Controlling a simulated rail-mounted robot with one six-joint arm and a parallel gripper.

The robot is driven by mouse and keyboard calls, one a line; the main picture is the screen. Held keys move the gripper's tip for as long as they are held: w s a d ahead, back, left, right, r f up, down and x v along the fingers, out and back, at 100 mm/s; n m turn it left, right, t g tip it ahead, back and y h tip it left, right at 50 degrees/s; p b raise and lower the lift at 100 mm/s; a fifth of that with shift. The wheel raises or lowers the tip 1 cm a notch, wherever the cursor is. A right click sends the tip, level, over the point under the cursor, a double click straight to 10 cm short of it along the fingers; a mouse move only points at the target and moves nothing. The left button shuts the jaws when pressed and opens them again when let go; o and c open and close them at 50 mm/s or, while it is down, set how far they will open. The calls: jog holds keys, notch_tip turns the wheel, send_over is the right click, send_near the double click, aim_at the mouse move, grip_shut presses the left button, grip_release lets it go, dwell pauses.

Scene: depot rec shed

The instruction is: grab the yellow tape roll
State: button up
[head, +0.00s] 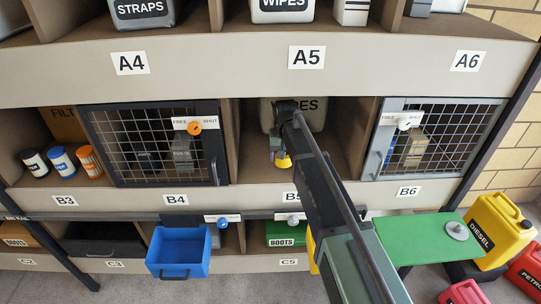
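My arm reaches into the open compartment B5, and my gripper (279,153) is inside it, small and partly hidden by my own arm. A small yellow thing (284,161), perhaps the tape roll, shows right at the gripper's end. I cannot tell whether it is held, touched or just behind the fingers. The fingers are too small and covered to show whether they are open or shut. A pale container with partly hidden lettering (314,112) stands at the back of B5.
Mesh doors cover B4 (146,146) and B6 (452,132), on either side of B5. Several small cans (62,161) stand in B3. Below, a blue drawer (178,255) and a green board (425,238) stick out. A yellow diesel can (497,228) stands at the right.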

jog(key=w+d, duration=0.1)
jog(key=d, duration=1.3)
jog(key=shift+d, duration=0.15)
